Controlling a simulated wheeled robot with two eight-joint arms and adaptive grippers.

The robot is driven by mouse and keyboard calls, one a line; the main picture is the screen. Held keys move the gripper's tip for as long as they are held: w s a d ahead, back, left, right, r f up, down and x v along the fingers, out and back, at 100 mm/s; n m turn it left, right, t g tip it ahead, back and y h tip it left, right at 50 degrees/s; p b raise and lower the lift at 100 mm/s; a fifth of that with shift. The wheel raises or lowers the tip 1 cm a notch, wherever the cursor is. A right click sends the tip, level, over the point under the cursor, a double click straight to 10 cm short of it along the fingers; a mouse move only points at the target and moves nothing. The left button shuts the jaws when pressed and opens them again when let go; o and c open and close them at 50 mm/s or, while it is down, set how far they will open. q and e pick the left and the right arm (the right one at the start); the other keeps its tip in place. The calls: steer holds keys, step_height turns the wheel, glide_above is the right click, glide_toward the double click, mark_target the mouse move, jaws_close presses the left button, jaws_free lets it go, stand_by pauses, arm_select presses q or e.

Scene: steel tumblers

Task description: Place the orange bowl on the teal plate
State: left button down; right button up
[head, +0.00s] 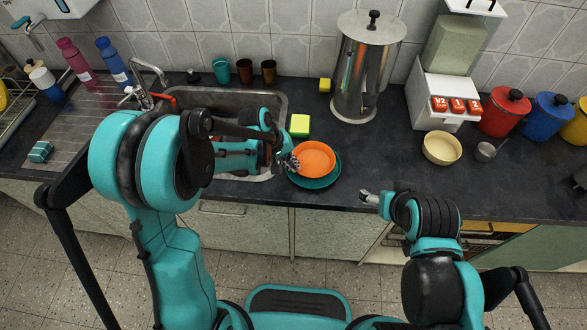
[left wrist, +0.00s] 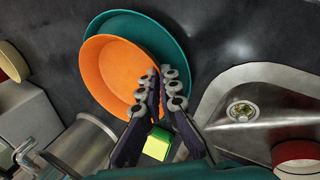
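The orange bowl (head: 314,157) is upright over the teal plate (head: 318,183), off its centre. The plate shows past the bowl's near side in the head view and past its far side in the left wrist view (left wrist: 172,32). My left gripper (head: 291,163) is at the bowl's left rim. In the left wrist view its fingers (left wrist: 160,73) are close together on the rim of the bowl (left wrist: 112,75), one inside, one outside. I cannot tell whether the bowl touches the plate. My right gripper (head: 364,196) is right of the plate near the counter's front edge; its fingers are too small to read.
A sink (head: 275,100) lies left of the plate, with a yellow-green sponge (head: 300,125) between. A steel urn (head: 366,70) stands behind. A cream bowl (head: 441,148), a dispenser (head: 447,95) and colored canisters (head: 503,112) are at right. The counter between plate and cream bowl is clear.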

arm_select(q)
steer(key=shift+f, duration=0.65)
arm_select(e)
steer(key=shift+f, duration=0.3)
arm_select(q)
steer(key=shift+f, duration=0.15)
steer(key=c, duration=2)
jaws_free()
arm_select(e)
steer(key=shift+f, duration=0.15)
